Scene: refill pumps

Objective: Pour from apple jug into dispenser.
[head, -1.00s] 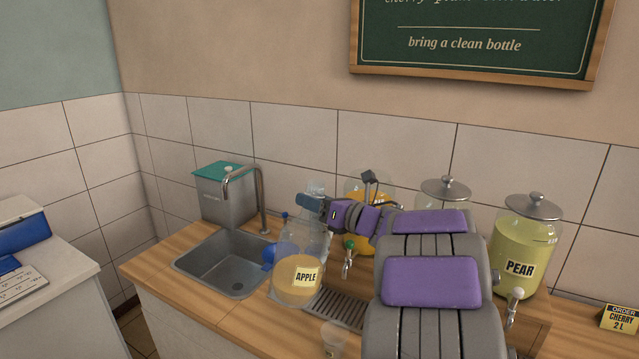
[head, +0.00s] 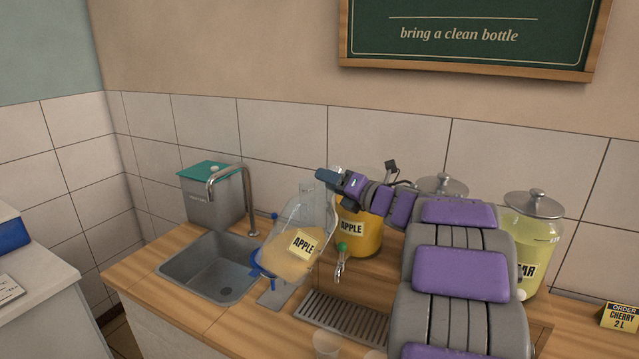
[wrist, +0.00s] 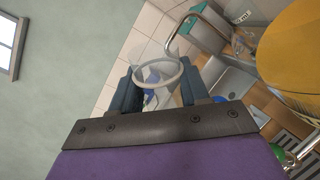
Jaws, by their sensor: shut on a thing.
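The apple jug (head: 287,247) is clear, with an APPLE label and pale orange juice inside. It is tilted in the head view, its upper end toward the apple dispenser. My gripper (head: 326,180) is shut on its upper part; the wrist view shows the jug's clear wall and pale ring (wrist: 158,71) between the fingers (wrist: 157,90). The apple dispenser (head: 362,236) holds orange juice and has a green-knobbed tap. It stands just right of the jug, and also shows in the wrist view (wrist: 296,50). My arm partly hides its top. I cannot tell whether juice is flowing.
A sink (head: 222,272) with a curved faucet (head: 246,200) lies to the left, a grey teal-lidded bin (head: 212,198) behind it. A drip grate (head: 345,318) and a clear cup (head: 326,343) are in front. The pear dispenser (head: 530,240) stands right, beyond my arm.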

